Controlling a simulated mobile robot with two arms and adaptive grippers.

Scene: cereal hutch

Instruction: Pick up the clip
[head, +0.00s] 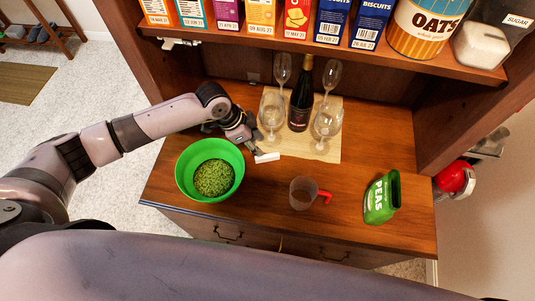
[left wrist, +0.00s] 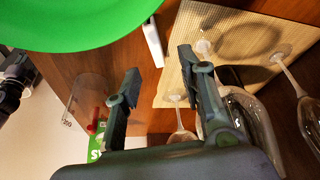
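The clip (head: 267,157) is a small white strip lying on the wooden counter, just right of the green bowl (head: 184,178). It also shows in the left wrist view (left wrist: 153,42), ahead of the gap between my fingers. My left gripper (head: 252,148) is low over the counter behind the clip, between the bowl and the wine glasses. In the left wrist view its two fingers (left wrist: 158,69) are spread apart with nothing between them. My right gripper is not identifiable in either view.
A woven mat (head: 327,150) holds a dark bottle (head: 301,100) and several wine glasses (head: 272,112), close to my left gripper. A clear cup with a red handle (head: 303,193) and a green peas package (head: 382,198) stand to the right. A stocked shelf (head: 400,62) overhangs the back.

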